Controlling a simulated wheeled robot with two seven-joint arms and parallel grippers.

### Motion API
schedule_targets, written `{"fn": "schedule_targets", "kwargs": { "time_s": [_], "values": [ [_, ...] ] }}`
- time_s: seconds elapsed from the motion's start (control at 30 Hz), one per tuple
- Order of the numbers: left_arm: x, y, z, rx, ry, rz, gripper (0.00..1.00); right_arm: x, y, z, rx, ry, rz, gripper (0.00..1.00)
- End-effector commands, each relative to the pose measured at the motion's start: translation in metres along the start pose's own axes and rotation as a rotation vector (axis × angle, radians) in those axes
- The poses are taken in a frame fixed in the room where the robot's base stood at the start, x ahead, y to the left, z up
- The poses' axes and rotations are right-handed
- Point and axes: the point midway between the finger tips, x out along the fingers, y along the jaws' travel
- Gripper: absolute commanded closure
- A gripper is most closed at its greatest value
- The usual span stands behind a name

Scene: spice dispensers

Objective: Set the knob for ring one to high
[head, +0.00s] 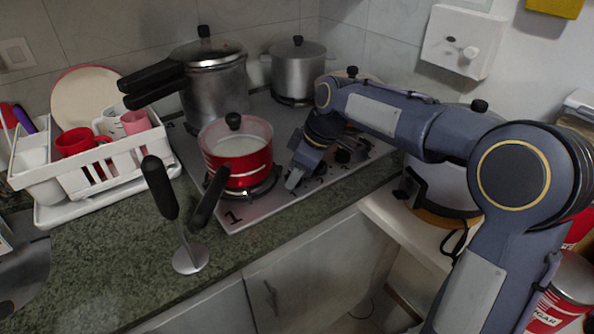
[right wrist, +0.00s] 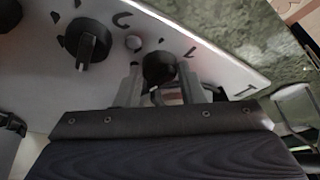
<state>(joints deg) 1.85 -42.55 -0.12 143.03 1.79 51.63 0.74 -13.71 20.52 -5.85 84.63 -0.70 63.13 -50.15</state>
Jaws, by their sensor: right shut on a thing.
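The hob (head: 262,205) has a grey panel with a "1" marked at its near left corner. A red pot (head: 240,165) with a glass lid sits on the ring nearest that mark. My right gripper (head: 293,180) is at the panel's front edge, just right of the pot. In the right wrist view, my right gripper's fingers (right wrist: 159,84) are on either side of a round black knob (right wrist: 158,66), shut on it. It is the knob nearest the corner mark. Its pointer setting cannot be read. My left gripper is out of view.
Another black knob (right wrist: 88,44) is beside the held one. A pressure cooker (head: 215,90) and a steel pot (head: 298,70) stand behind. The pot's black handle (head: 209,197) points toward the front.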

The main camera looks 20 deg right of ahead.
Motion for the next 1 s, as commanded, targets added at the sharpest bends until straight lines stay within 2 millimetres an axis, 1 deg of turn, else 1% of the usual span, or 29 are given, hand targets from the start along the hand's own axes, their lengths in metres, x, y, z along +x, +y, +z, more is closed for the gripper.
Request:
{"fn": "schedule_targets", "kwargs": {
  "time_s": [0.6,0.8,1.0],
  "values": [
    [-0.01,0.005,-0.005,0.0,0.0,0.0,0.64,-0.001,-0.005,-0.002,0.476,0.002,0.2,0.88],
    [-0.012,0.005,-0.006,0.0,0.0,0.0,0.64,-0.001,-0.005,-0.003,0.583,0.003,0.245,0.88],
    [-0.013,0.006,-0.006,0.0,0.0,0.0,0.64,0.0,-0.005,-0.003,0.648,0.003,0.27,0.88]
  ]
}}
